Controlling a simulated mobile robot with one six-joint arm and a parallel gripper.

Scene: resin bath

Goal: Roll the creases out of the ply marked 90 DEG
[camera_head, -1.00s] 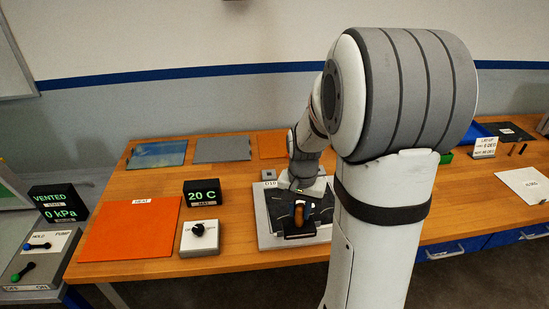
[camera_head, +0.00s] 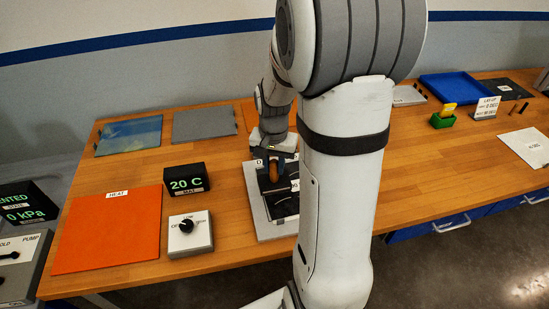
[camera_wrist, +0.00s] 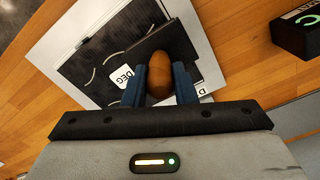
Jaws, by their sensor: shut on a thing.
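My gripper (camera_wrist: 160,85) is shut on the orange-brown handle of a roller (camera_wrist: 160,72), which also shows in the head view (camera_head: 274,172). The roller's working end is hidden in both views. A black ply (camera_wrist: 100,70) lies on a pale plate (camera_wrist: 62,38). Its white label (camera_wrist: 122,76) reads DEG, with the rest covered. Thin curved light lines, which look like creases, show on the ply beside and beyond the handle. In the head view the handle is over the far part of the ply (camera_head: 284,206); I cannot tell whether the roller touches it.
An orange heat mat (camera_head: 110,235), a dial box (camera_head: 190,234) and a 20 C display (camera_head: 186,180) stand left of the plate. Flat sheets (camera_head: 130,135) lie behind. A green box (camera_head: 442,120), blue tray (camera_head: 457,88) and lay-up sign (camera_head: 486,107) stand right. My arm hides the middle.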

